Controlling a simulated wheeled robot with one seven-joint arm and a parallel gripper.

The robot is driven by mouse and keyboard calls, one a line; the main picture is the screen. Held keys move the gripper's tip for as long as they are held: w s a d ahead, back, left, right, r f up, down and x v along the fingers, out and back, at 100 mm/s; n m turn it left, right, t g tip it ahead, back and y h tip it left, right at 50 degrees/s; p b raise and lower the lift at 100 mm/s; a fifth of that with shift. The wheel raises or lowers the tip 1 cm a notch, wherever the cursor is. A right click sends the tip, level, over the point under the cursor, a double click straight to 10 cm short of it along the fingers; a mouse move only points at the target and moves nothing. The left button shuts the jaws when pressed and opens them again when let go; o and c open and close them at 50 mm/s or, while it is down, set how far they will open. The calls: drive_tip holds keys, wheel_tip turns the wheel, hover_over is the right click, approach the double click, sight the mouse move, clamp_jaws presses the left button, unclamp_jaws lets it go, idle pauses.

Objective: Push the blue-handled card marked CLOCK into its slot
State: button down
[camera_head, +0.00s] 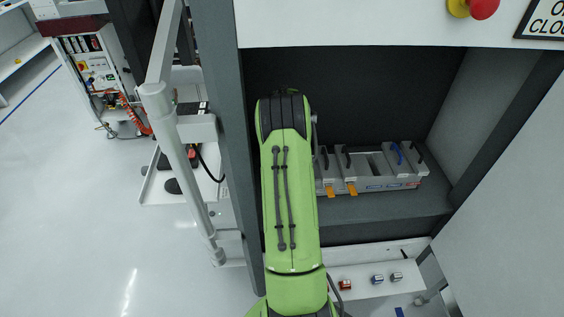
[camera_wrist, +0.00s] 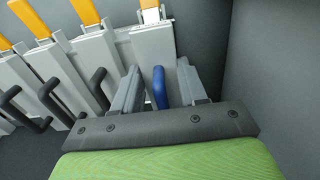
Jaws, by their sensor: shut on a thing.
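In the wrist view a blue handle (camera_wrist: 160,88) stands between the two fingers of my gripper (camera_wrist: 160,90), which is shut on it. Its grey card (camera_wrist: 152,48) runs away from the gripper, with an orange lever at its far end. No CLOCK marking is readable, and I cannot tell how deep the card sits. In the head view my arm hides the gripper and the held handle. Another blue handle (camera_head: 397,153) shows there, with no gripper at it.
Several grey cards with black handles (camera_wrist: 52,98) and orange levers stand close left in the wrist view. The card rack (camera_head: 390,185) sits on the cabinet shelf (camera_head: 390,207). A grey wall (camera_wrist: 275,60) stands right in the wrist view.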

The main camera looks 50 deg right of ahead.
drive_tip(key=shift+f+b, duration=0.6)
drive_tip(key=shift+f, duration=0.4)
drive_tip(key=c, duration=0.5)
unclamp_jaws()
wheel_tip(320, 180, up, 16)
drive_tip(key=p, duration=0.3)
drive_tip(key=shift+f, duration=0.15)
